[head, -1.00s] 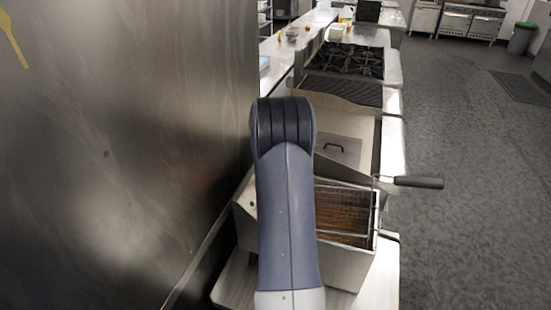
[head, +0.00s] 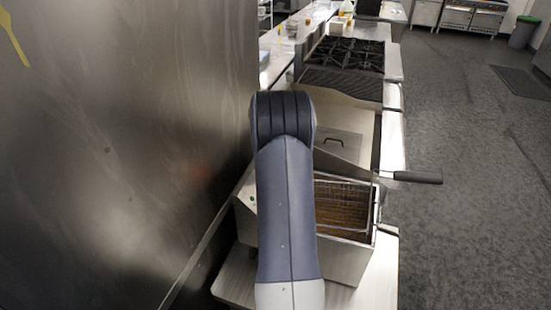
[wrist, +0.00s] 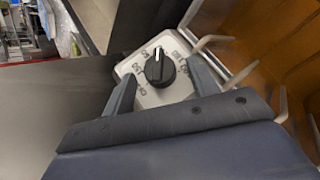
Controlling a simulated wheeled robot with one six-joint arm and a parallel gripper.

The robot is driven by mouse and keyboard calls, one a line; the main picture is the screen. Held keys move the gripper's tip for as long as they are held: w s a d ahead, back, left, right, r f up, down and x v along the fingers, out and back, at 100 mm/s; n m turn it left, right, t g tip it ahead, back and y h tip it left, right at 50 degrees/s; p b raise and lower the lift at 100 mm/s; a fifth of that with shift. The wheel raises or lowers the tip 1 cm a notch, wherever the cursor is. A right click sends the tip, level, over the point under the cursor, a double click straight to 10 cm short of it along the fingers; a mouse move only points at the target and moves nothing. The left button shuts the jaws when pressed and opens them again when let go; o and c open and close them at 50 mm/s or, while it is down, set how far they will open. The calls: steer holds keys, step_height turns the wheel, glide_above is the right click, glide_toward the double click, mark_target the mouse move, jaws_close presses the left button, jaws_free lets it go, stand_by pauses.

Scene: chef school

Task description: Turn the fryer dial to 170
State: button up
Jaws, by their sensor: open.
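The fryer (head: 343,268) stands on the counter in the head view, partly hidden behind my arm. Its dial (wrist: 160,70) shows in the wrist view as a round black knob on a pale plate (wrist: 150,97) with printed numbers. The dial's white pointer line points toward the top of the picture; the numbers are too small to read surely. My gripper (wrist: 163,74) is open, with one finger on each side of the dial. I cannot tell whether either finger touches it. The gripper is hidden in the head view.
The fryer's wire basket (head: 342,207) sits in brown oil, and its black handle (head: 417,178) sticks out over the floor. A lidded unit and a gas hob (head: 345,53) stand behind. A steel wall (head: 120,160) is close on the left.

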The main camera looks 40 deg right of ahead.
steer(key=shift+r, duration=0.1)
steer(key=v, duration=1)
steer(key=shift+s+a+r, duration=0.15)
steer(key=shift+a+r, duration=0.05)
steer(key=shift+a, duration=0.05)
steer(key=x, duration=1.1)
steer(key=shift+s+r, duration=0.1)
steer(key=shift+r, duration=0.05)
